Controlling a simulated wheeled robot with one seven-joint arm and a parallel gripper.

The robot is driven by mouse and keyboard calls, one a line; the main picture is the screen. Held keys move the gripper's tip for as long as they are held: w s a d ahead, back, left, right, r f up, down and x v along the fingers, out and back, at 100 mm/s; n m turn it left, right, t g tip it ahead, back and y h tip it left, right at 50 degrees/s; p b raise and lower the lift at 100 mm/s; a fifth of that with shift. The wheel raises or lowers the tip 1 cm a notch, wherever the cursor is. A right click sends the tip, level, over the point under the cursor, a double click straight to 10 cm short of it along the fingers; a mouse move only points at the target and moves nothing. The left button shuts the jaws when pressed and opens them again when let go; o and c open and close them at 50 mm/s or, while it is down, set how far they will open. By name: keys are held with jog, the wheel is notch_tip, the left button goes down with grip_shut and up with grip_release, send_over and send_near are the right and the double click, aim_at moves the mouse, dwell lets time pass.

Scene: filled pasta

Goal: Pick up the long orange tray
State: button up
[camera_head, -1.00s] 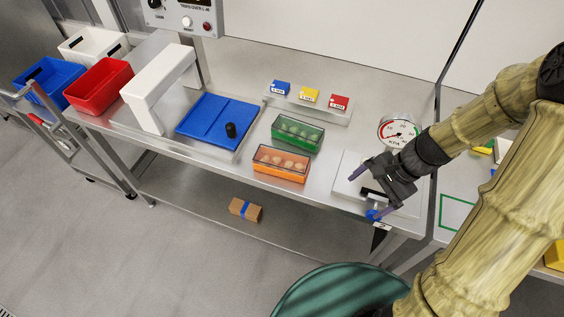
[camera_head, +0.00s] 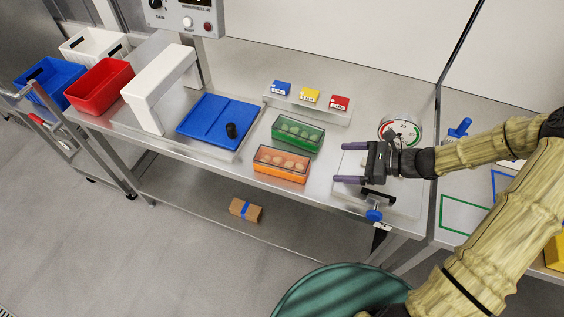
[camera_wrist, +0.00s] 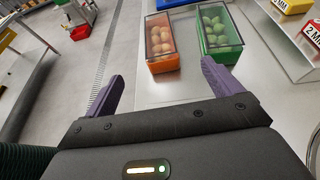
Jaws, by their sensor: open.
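The long orange tray (camera_head: 281,166) sits on the steel table near its front edge, with a clear lid and several round pale pieces inside. It also shows in the wrist view (camera_wrist: 161,45), ahead of the fingers and between them. My gripper (camera_head: 340,163) is open and empty, to the right of the orange tray, its purple fingers pointing left towards it. The fingers are apart from the tray. In the wrist view both fingertips (camera_wrist: 162,76) show with nothing between them.
A dial scale (camera_head: 400,130) stands behind my gripper. A blue board (camera_head: 215,121) lies to the left. Blue, yellow and red small boxes (camera_head: 310,97) stand at the back.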

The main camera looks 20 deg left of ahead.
jog(key=p, duration=0.2)
send_near(292, 161)
jog(key=x, duration=0.4)
jog(key=shift+a+f, duration=0.1)
jog(key=shift+a, duration=0.25)
jog(key=shift+p+x, duration=0.85)
jog(key=shift+x, duration=1.75)
jog(key=shift+s+d+f, duration=0.1)
jog(key=shift+f, duration=0.05)
jog(key=shift+c, duration=0.2)
jog(key=c, duration=1.2)
jog(key=shift+o, duration=0.2)
